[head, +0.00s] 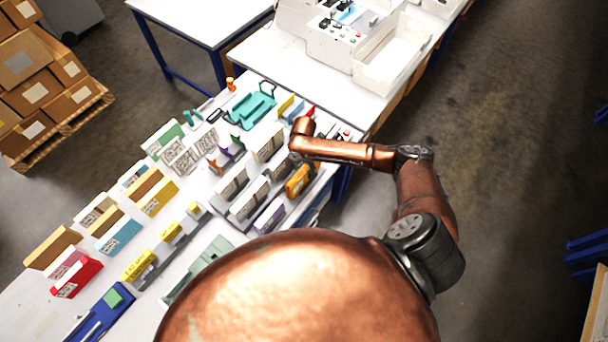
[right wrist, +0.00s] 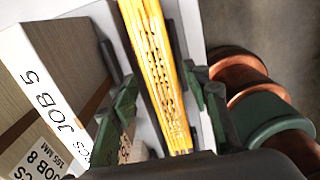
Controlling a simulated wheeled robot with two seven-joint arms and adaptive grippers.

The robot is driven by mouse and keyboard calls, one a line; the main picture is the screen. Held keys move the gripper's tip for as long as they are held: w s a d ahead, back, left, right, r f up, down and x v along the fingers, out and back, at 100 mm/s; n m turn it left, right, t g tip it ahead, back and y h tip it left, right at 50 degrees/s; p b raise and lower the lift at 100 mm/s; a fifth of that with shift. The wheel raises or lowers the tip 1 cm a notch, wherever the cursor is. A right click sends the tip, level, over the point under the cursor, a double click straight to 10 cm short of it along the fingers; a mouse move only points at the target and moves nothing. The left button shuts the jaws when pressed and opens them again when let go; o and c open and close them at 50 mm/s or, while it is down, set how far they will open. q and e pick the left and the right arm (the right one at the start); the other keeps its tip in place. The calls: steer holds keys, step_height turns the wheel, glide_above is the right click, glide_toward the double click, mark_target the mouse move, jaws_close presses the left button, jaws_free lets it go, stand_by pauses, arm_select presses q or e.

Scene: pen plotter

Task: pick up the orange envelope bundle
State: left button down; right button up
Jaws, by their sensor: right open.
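The orange envelope bundle (head: 298,181) stands on edge near the right edge of the white table in the head view. In the right wrist view the orange bundle (right wrist: 154,50) runs lengthwise down the middle. My right gripper (right wrist: 163,98) is open, its two dark green fingers on either side of the bundle with gaps showing; I cannot tell how far above it they are. In the head view the right gripper (head: 297,160) is small and partly hidden by its wrist, close to the bundle. My left gripper is not in view.
A box marked JOB 5 (right wrist: 45,85) stands close to the left finger. Grey-white boxes (head: 250,197) and a purple one (head: 270,215) stand left of the bundle. A teal tray (head: 250,105) sits farther back. Open floor (head: 520,150) lies to the right.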

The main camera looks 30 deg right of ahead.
steer(key=shift+s+f, duration=0.15)
steer(key=shift+f, duration=0.75)
steer(key=shift+s+f, duration=0.1)
steer(key=shift+f, duration=0.75)
jaws_close()
